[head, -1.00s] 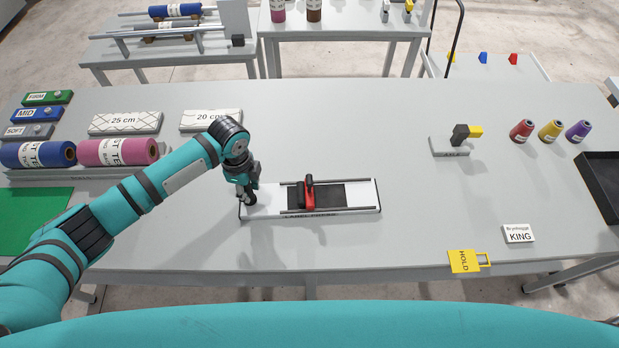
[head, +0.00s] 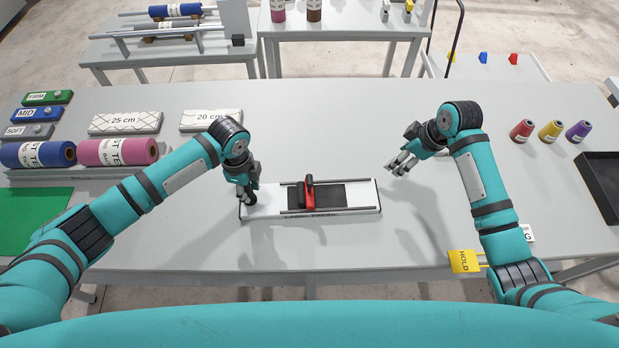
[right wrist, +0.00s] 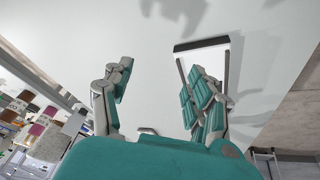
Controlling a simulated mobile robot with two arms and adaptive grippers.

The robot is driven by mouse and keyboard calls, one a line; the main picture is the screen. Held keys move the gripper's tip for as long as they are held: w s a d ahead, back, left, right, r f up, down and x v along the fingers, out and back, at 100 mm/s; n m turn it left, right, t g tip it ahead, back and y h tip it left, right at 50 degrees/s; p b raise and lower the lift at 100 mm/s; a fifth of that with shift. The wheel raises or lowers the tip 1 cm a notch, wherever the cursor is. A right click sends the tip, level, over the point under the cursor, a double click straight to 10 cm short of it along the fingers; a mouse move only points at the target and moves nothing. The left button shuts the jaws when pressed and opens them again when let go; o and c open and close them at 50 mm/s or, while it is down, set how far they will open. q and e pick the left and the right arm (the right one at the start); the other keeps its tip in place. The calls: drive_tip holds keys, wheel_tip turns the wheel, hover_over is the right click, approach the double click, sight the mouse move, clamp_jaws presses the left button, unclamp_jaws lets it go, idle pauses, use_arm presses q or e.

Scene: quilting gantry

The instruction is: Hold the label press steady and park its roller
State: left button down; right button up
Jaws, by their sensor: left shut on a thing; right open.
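The label press (head: 365,206) is a flat white base with two dark rails and a dark pad between them, on the middle of the table. My right gripper (head: 395,168) is open and empty, above the table just beyond the right end of the press. In the right wrist view, part of the press (right wrist: 232,70) shows behind one finger; the roller is not clear there.
Pink and blue rolls (head: 118,151) lie at the left, with ruler blocks behind. Thread cones (head: 551,130) stand at the right, near a black tray (head: 603,180). A yellow HOLD tag (head: 463,261) lies at the front edge beside my right arm. The table behind the press is clear.

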sight(310, 180)
drive_tip(key=s+a+r+n+g+y, duration=0.1)
drive_tip(key=s+a+r+n+g, duration=0.2)
drive_tip(key=a, duration=0.6)
drive_tip(key=s+a+r+n+y, duration=0.1)
drive_tip(key=a+r+n, duration=0.35)
drive_tip(key=a, duration=0.45)
drive_tip(key=shift+m, duration=0.25)
drive_tip(key=x, duration=1.1)
drive_tip(key=shift+s+a+f, duration=0.2)
drive_tip(key=shift+s+a, duration=0.05)
clamp_jaws()
